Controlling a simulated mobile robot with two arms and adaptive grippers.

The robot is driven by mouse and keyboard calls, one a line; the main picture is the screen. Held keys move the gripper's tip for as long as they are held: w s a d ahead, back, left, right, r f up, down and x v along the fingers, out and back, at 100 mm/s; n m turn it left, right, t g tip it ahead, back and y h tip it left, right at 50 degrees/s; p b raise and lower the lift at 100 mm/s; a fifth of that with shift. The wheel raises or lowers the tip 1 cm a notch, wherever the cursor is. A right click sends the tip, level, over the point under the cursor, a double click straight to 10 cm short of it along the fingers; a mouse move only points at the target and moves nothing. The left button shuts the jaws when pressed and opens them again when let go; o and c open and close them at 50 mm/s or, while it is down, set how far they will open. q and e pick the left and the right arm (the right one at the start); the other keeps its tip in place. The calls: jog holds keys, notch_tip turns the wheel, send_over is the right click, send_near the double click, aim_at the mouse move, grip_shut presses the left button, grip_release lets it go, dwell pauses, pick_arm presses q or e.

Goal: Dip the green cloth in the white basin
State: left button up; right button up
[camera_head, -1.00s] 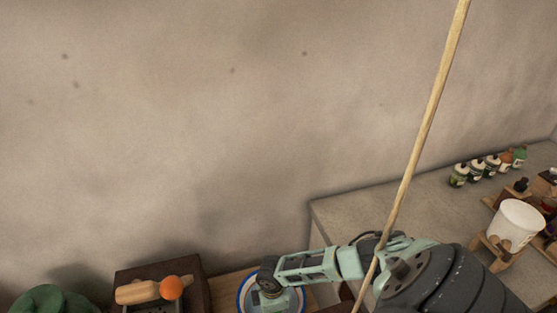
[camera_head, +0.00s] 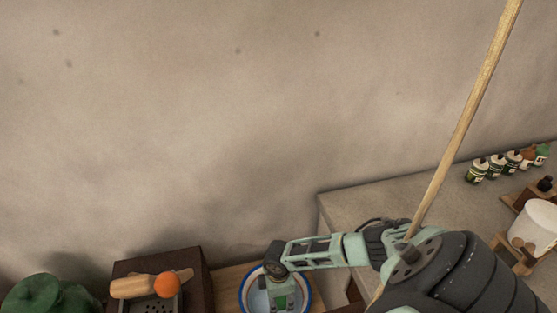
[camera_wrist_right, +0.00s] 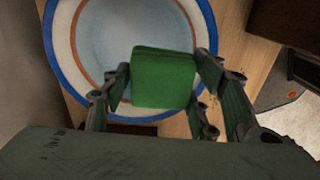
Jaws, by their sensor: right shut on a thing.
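The white basin (camera_head: 303,297), with a blue rim and an orange inner ring, is at the bottom centre of the head view. It also fills the upper left of the right wrist view (camera_wrist_right: 110,35). My right gripper (camera_head: 279,290) reaches over it from the right, pointing down. In the wrist view the green cloth (camera_wrist_right: 163,78), a folded block, is between the gripper's fingers, which are shut on it. The cloth appears over the basin's inside; I cannot tell whether it touches the bottom. In the head view the gripper mostly hides it. My left gripper is not in view.
A dark brown box (camera_head: 195,265) with a wooden-handled item (camera_head: 138,286) and an orange ball (camera_head: 167,284) stands left of the basin. A rounded green thing (camera_head: 42,295) is farther left. Bottles (camera_head: 496,166) and a white bucket (camera_head: 534,226) stand right.

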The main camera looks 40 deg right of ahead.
jog(key=shift+f+b, duration=3.9)
jog(key=shift+f, duration=0.85)
jog(key=shift+s+f, duration=0.15)
jog(key=shift+s, duration=0.1)
jog(key=r+p, duration=0.5)
jog(key=shift+w+r, duration=0.2)
jog(key=shift+r, duration=0.05)
notch_tip(320, 180, up, 6)
jog(key=p, duration=0.5)
jog(key=shift+p, duration=0.3)
